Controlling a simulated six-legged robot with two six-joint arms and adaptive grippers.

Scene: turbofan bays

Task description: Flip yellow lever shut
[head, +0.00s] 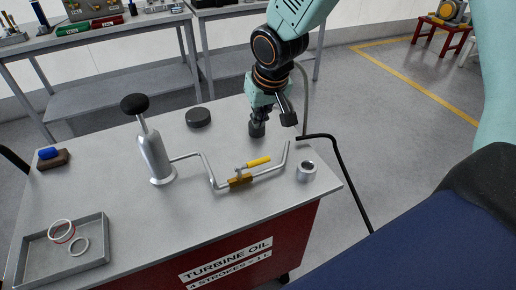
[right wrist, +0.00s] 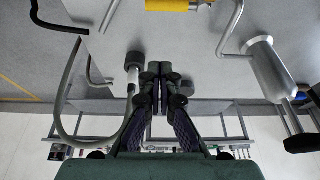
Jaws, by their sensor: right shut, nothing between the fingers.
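The yellow lever (head: 258,161) sits on a small brass valve (head: 240,181) in the bent metal pipe on the cart top. Its handle points right and lies roughly parallel to the pipe run. It also shows at the top edge of the right wrist view (right wrist: 167,5), partly cut off. My right gripper (head: 257,129) is shut and empty, pointing down above the cart top behind the lever, apart from it. In the right wrist view its fingertips (right wrist: 160,70) are together. My left gripper is not in view.
A hand pump (head: 155,157) with a black knob stands left of the valve. A black disc (head: 198,117) lies behind it. A metal ring (head: 306,171) and black hose (head: 345,165) are at the right. A tray (head: 95,256) holds rings at front left.

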